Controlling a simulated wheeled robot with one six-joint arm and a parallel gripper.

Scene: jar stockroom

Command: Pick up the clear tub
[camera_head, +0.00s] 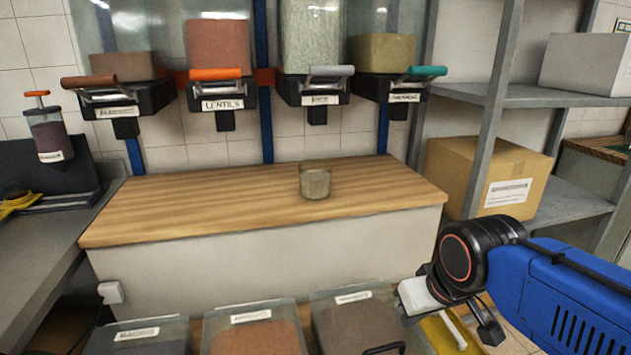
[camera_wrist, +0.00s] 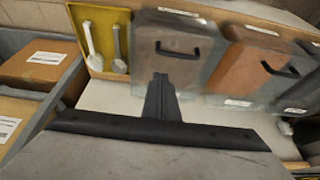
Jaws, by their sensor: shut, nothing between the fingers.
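The clear tub (camera_head: 315,182) stands upright on the wooden counter top (camera_head: 220,200), below the dispensers. It is small and see-through with a grey-brown tint; I cannot tell whether it holds anything. It does not show in the wrist view. My gripper (camera_wrist: 160,85) is shut and empty, its dark fingers together in the wrist view. In the head view my arm is at the lower right, well apart from the tub, and the fingers are hard to make out there.
Dispensers with coloured handles, one labelled lentils (camera_head: 220,100), hang above the counter. Lidded bins (camera_head: 255,335) stand low in front. A cardboard box (camera_head: 470,175) sits on the grey shelving at right. A yellow tray (camera_wrist: 100,35) holds scoops. The counter around the tub is clear.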

